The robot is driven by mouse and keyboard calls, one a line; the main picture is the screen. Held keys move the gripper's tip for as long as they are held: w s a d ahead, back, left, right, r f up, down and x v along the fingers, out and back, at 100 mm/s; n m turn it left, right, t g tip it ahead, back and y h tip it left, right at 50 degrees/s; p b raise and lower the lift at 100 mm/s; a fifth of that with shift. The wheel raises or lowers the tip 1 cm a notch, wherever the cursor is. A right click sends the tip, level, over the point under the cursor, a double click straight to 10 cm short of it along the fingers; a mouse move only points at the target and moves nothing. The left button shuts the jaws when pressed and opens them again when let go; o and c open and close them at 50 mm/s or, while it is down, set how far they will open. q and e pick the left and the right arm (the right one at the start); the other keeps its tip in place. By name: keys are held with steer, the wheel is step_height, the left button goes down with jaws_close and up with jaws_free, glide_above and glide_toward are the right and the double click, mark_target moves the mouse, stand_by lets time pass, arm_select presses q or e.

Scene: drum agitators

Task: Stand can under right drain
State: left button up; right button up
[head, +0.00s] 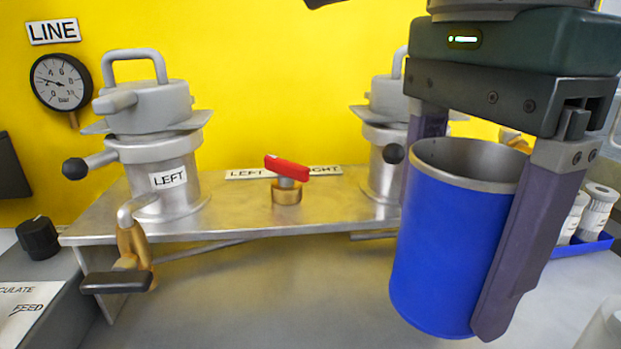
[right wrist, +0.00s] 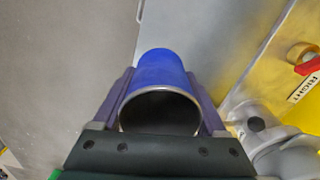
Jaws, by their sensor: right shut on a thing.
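The blue can (head: 440,245) is open at the top, with a bare metal rim. My right gripper (head: 452,285) is shut on it, one finger on each side, and holds it nearly upright in front of the bench's right part. The can also shows in the right wrist view (right wrist: 161,70), its mouth facing the camera. The right agitator (head: 383,165) stands behind the can and is partly covered by it and the gripper. Its drain is hidden in the head view. My left gripper is not seen.
The left agitator (head: 160,165) has a brass drain tap (head: 132,245) with a dark handle at the bench's front. A red-handled valve (head: 287,175) stands mid-bench. A blue tray (head: 590,245) with white containers is at the right. The grey surface (head: 270,300) below the bench looks clear.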

steer(key=w+d+r+n+p, duration=0.1)
steer(key=d+r+n+p, duration=0.3)
steer(key=r+n+p, duration=0.55)
steer(key=w+d+r+n+p, duration=0.1)
steer(key=d+r+n+p, duration=0.35)
steer(key=r, duration=0.85)
steer(key=s+r+p, duration=0.3)
steer(key=r+p, duration=1.4)
steer(key=p, duration=0.2)
steer(key=s+a+r+n+p, duration=0.1)
steer(key=s+r+p, duration=0.2)
steer(key=r+p, duration=1.4)
steer(key=shift+a+p, duration=0.25)
steer(key=shift+p, duration=0.7)
